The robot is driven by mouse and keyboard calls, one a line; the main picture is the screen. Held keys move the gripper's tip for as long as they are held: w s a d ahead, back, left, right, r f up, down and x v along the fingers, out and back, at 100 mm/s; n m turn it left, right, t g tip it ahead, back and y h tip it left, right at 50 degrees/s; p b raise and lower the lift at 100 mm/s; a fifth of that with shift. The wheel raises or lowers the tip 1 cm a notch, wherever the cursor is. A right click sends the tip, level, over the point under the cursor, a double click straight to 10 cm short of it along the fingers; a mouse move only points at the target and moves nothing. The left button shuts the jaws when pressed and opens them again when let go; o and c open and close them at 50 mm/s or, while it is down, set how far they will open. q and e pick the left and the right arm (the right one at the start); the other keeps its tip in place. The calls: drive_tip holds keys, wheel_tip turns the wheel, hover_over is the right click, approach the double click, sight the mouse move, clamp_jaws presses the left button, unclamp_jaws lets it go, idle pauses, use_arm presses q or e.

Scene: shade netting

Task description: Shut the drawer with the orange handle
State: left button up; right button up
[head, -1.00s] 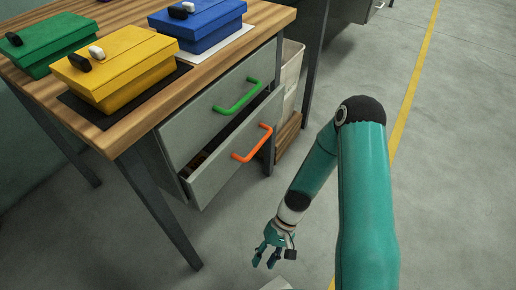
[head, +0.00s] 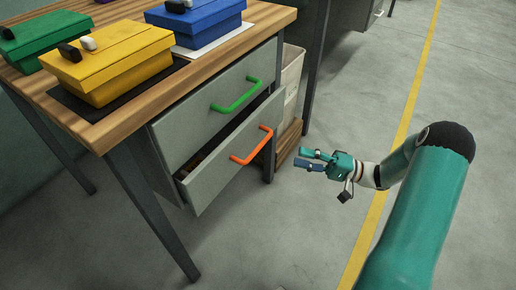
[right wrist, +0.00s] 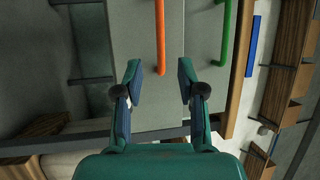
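The lower drawer (head: 215,182) under the wooden table is partly open, with a dark gap showing above its front. Its orange handle (head: 252,146) faces right; it also shows in the right wrist view (right wrist: 160,38). My right gripper (head: 304,160) is just to the right of the orange handle, apart from it, with its fingers pointing at the drawer. In the right wrist view the two fingers (right wrist: 160,80) are spread with nothing between them, and the orange handle lies ahead of the gap. My left gripper is not in view.
The upper drawer with the green handle (head: 236,96) is closed. Green (head: 40,36), yellow (head: 108,62) and blue (head: 198,20) boxes stand on the tabletop (head: 95,125). A pale bin (head: 291,75) stands behind the drawers. The floor at right is clear.

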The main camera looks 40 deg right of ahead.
sight(258, 146)
drive_tip(key=b+x, duration=0.2)
drive_tip(key=x, duration=1.1)
drive_tip(key=shift+a, duration=0.2)
clamp_jaws()
drive_tip(key=shift+f, duration=0.1)
